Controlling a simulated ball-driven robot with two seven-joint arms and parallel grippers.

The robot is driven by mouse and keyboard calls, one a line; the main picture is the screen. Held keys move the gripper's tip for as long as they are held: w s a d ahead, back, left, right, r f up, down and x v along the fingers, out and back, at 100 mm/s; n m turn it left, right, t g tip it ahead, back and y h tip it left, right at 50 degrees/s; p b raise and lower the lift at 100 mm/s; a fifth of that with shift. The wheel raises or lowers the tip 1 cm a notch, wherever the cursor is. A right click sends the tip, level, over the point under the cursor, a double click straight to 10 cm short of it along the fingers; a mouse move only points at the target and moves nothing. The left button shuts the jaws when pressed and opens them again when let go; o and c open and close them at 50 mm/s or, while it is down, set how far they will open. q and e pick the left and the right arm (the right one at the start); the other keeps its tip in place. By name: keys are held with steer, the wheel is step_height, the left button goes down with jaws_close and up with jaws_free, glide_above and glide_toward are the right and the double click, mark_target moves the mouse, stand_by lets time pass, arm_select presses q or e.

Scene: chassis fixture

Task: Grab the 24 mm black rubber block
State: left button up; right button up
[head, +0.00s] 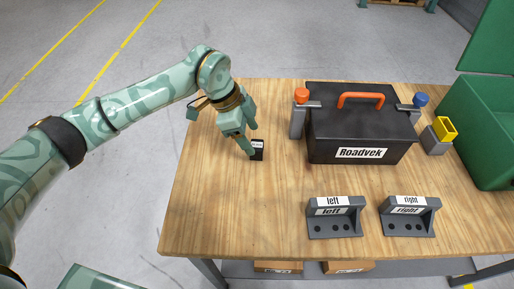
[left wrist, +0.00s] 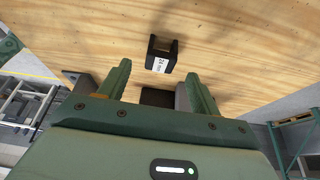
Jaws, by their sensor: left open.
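The black rubber block (head: 258,154) stands on the wooden table near its left side, with a small white label. In the left wrist view the block (left wrist: 162,53) lies just beyond the fingertips, roughly centred between them, its label facing the camera. My left gripper (head: 252,140) is open and points down at the block; one finger overlaps the block's left edge in the head view. In the left wrist view the open fingers (left wrist: 157,75) have no block between them. I cannot tell whether a finger touches it. My right gripper is not in view.
A black Roadvek toolbox (head: 332,125) with an orange handle stands right of the block, flanked by grey fixtures with orange (head: 301,96) and blue (head: 420,99) knobs. Grey left (head: 335,218) and right (head: 410,217) brackets stand in front. A green bin (head: 480,130) is far right.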

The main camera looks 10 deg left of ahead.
mark_target(256, 145)
arm_select(q)
steer(key=b+x, duration=0.1)
steer(key=x, duration=0.4)
steer(key=shift+b, duration=0.35)
steer(key=c, duration=1.1)
steer(key=shift+r, duration=0.1)
